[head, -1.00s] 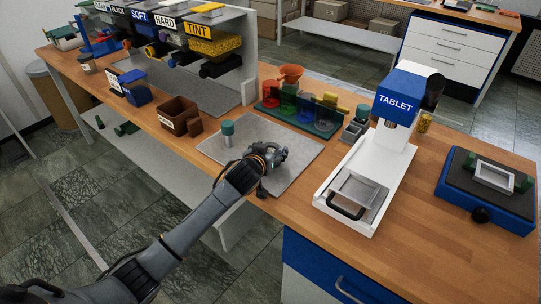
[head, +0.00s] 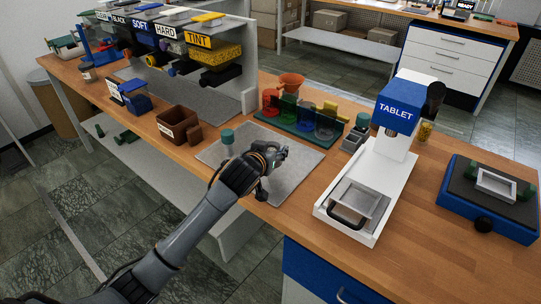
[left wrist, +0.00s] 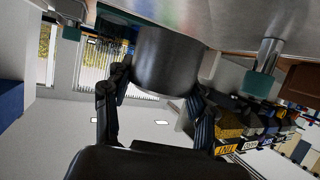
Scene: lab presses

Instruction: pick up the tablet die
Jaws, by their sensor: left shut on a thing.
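My left gripper (head: 276,154) is over the right part of the grey mat (head: 302,176) in the head view. In the left wrist view it is shut on a dark grey cylinder (left wrist: 168,60), which looks like the tablet die, between its two fingers. In the head view the gripper mostly hides this cylinder, and whether it touches the mat is hard to tell. A metal piece with a teal top (head: 227,136) stands upright on the mat left of the gripper. It also shows in the left wrist view (left wrist: 262,68). My right gripper is not in view.
The white press marked TABLET (head: 396,112) stands right of the mat. A brown bin (head: 178,118) stands to the left. A rack of coloured discs (head: 300,125) is behind. A blue-based device (head: 455,214) is at the far right. Bare bench lies between it and the press.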

